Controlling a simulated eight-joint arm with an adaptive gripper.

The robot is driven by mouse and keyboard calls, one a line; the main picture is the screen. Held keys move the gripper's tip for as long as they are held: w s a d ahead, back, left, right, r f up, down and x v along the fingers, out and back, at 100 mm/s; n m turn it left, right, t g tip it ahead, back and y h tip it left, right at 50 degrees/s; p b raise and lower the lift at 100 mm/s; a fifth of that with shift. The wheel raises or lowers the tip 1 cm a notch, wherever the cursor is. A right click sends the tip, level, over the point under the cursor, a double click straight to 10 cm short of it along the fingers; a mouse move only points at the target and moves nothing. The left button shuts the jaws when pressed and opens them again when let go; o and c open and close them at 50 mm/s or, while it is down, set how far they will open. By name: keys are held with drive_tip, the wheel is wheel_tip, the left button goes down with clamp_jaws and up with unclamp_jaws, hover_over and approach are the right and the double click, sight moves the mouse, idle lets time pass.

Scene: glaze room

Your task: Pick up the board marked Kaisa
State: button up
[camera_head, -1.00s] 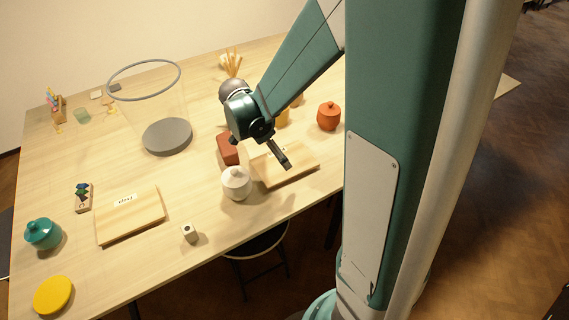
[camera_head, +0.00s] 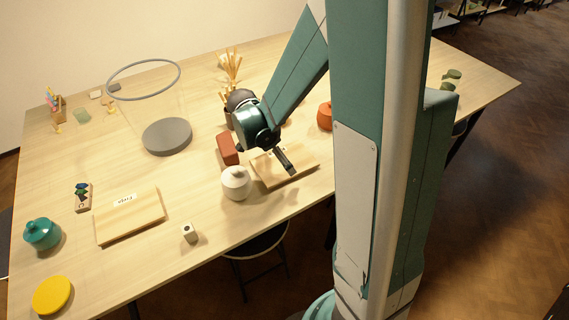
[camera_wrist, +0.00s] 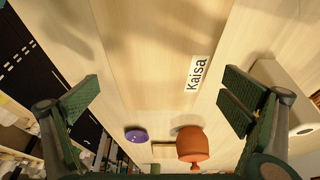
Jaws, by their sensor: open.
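The board marked Kaisa (camera_wrist: 158,60) is pale wood with a white label reading "Kaisa" (camera_wrist: 196,75) near its right edge in the wrist view. In the head view this board (camera_head: 302,165) lies flat near the table's front edge, partly covered by my gripper (camera_head: 286,163). In the wrist view my gripper (camera_wrist: 160,92) is open and empty, with one finger on each side of the board; I cannot tell its exact height. A second, similar board (camera_head: 130,222) lies to the left in the head view; its label is too small to read surely.
A white lidded jar (camera_head: 236,183) and a red-brown block (camera_head: 228,149) stand close to the Kaisa board. An orange jar (camera_wrist: 193,145) and a purple disc (camera_wrist: 137,135) show in the wrist view. A large clear container (camera_head: 166,136) stands at the back left.

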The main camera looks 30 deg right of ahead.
drive_tip(key=shift+x, duration=1.4)
drive_tip(key=c, duration=0.8)
